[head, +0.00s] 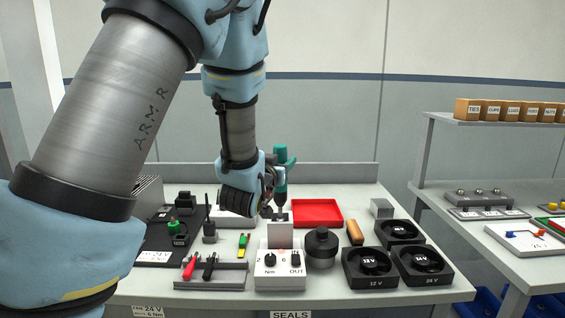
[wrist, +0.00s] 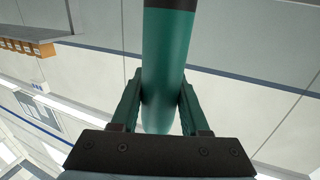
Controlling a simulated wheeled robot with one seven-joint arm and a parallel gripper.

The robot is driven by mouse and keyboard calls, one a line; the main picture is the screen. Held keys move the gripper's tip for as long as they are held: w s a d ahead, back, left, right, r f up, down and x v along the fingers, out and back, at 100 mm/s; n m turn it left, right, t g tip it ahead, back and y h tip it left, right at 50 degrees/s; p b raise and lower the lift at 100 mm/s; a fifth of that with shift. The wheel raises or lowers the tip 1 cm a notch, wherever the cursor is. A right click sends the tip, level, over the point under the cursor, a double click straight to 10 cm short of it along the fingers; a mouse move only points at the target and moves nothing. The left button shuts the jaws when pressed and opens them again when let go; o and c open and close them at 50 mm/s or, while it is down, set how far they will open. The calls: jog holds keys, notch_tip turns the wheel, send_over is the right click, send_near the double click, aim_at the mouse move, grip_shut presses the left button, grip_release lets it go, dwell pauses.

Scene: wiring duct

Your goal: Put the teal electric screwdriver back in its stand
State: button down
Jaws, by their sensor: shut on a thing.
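The teal electric screwdriver (head: 281,157) is upright in the head view, its dark lower end just above or behind a grey upright block. My gripper (head: 272,184) is shut on it from the left. In the wrist view, the teal body (wrist: 168,55) runs between the two fingers of my gripper (wrist: 159,105). A black round holder with a raised collar (head: 322,246) stands to the right of the grey block; it may be the stand, but I cannot tell for sure. The screwdriver is behind and left of this holder. Its tip is not clearly visible.
A white control box (head: 279,276) marked Nm and OUT stands at the table front. A red tray (head: 317,213) lies behind, black fan-like units (head: 369,267) to the right, and a rack with red and black tools (head: 211,274) to the left. A second bench is at right.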

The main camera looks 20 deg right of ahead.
aim_at(282, 190)
jog(key=shift+f+b, duration=3.9)
jog(key=shift+f, duration=0.1)
jog(key=shift+c, duration=1.6)
grip_release()
jog(key=shift+s+a, duration=0.1)
jog(key=shift+s, duration=0.05)
